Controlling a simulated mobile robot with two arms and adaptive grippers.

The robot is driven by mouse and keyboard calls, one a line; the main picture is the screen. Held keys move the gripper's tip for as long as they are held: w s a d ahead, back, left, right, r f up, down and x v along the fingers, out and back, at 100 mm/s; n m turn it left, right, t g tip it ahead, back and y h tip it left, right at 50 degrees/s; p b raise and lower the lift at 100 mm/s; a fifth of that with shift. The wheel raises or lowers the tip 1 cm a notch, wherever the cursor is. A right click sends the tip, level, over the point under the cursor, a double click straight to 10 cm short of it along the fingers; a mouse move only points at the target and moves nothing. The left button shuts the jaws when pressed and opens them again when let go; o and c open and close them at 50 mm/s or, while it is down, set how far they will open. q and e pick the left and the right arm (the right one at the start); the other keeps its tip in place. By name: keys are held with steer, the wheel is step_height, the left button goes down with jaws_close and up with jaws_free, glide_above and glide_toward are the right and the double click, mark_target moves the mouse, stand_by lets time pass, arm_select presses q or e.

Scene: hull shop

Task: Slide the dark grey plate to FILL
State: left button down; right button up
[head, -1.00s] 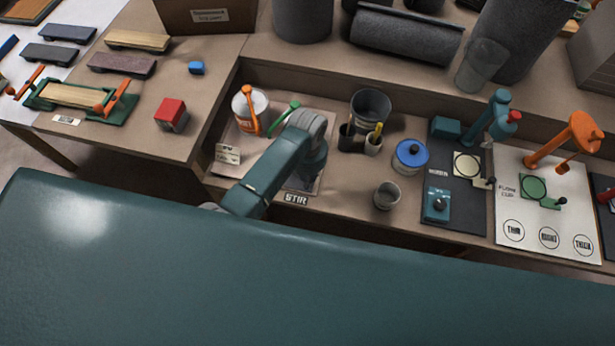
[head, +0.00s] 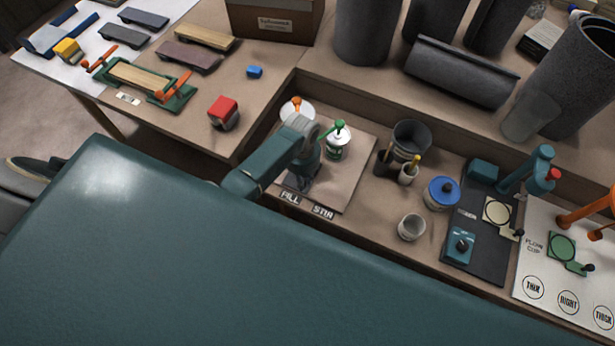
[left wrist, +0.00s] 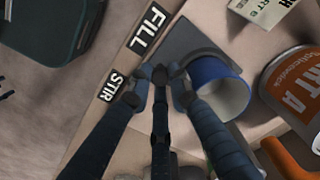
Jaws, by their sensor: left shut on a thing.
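The dark grey plate (left wrist: 190,38) lies flat beside the FILL label (left wrist: 147,30) in the left wrist view. A blue mug (left wrist: 211,72) stands on it, its rim toward the camera. My left gripper (left wrist: 160,76) is shut at the plate's near edge, on what looks like its small dark knob; the fingers hide most of the grip. The STIR label (left wrist: 109,86) lies further along the board's edge. In the head view my left gripper (head: 298,180) is low over the board by the FILL label (head: 290,197), left of the STIR label (head: 323,212). My right gripper is out of view.
A can marked PART A (left wrist: 292,84) stands close behind the mug. A white can with a green handle (head: 338,142) stands on the board (head: 352,178). A grey cup (head: 411,227) and a blue-lidded pot (head: 441,193) stand to the right.

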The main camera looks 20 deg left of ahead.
arm_select(q)
steer(key=c, duration=1.6)
jaws_free()
steer(key=shift+a, duration=0.35)
steer(key=shift+d+r, duration=0.1)
steer(key=shift+r, duration=0.35)
step_height(320, 180, up, 11)
steer(key=shift+r, duration=0.1)
